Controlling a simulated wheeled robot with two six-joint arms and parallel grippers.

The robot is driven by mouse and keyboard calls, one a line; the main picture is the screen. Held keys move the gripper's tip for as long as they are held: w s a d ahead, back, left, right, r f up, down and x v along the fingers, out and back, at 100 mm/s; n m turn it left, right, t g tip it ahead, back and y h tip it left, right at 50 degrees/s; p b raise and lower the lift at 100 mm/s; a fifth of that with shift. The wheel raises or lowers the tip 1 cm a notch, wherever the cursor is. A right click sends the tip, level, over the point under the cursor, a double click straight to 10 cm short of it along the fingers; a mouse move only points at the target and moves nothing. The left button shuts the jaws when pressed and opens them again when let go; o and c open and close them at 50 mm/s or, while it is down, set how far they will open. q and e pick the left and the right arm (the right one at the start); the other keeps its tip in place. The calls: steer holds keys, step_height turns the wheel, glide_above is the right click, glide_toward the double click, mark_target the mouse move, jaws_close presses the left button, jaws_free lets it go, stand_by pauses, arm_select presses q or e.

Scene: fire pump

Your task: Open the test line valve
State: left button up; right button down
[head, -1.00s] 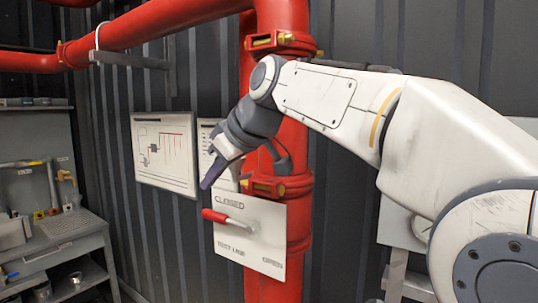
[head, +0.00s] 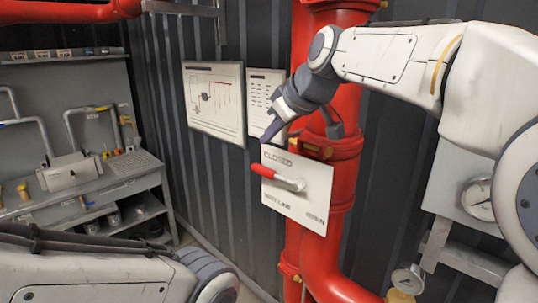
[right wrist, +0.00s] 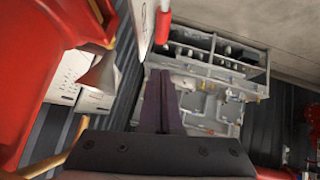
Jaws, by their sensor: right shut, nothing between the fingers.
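The test line valve has a lever with a red grip (head: 263,171) on a white plate (head: 312,205) marked CLOSED, TEST LINE and OPEN, fixed to the red pipe. The lever points left, its red end below the word CLOSED. My right gripper (head: 264,140) is shut and empty, just above the red grip and apart from it, at the plate's upper left corner. In the right wrist view, its closed fingers (right wrist: 158,100) point away and the red grip (right wrist: 163,27) shows above them. My left arm shows at the lower left; its gripper is out of view.
The thick red pipe (head: 347,160) runs down behind the plate. Wall charts (head: 214,100) hang left of it. A grey workbench (head: 130,180) with pipes and fittings stands at the left. Space left of the lever is clear.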

mark_target(258, 165)
steer(key=shift+w+a+f+p, duration=0.2)
steer(key=shift+w+f, duration=0.3)
steer(key=shift+f, duration=0.65)
steer(key=shift+w+a+f+p, duration=0.2)
steer(key=shift+w+f, duration=0.3)
steer(key=shift+f, duration=0.6)
steer(key=shift+w+a+f+p, duration=0.2)
steer(key=shift+w+f, duration=0.3)
steer(key=shift+f, duration=0.65)
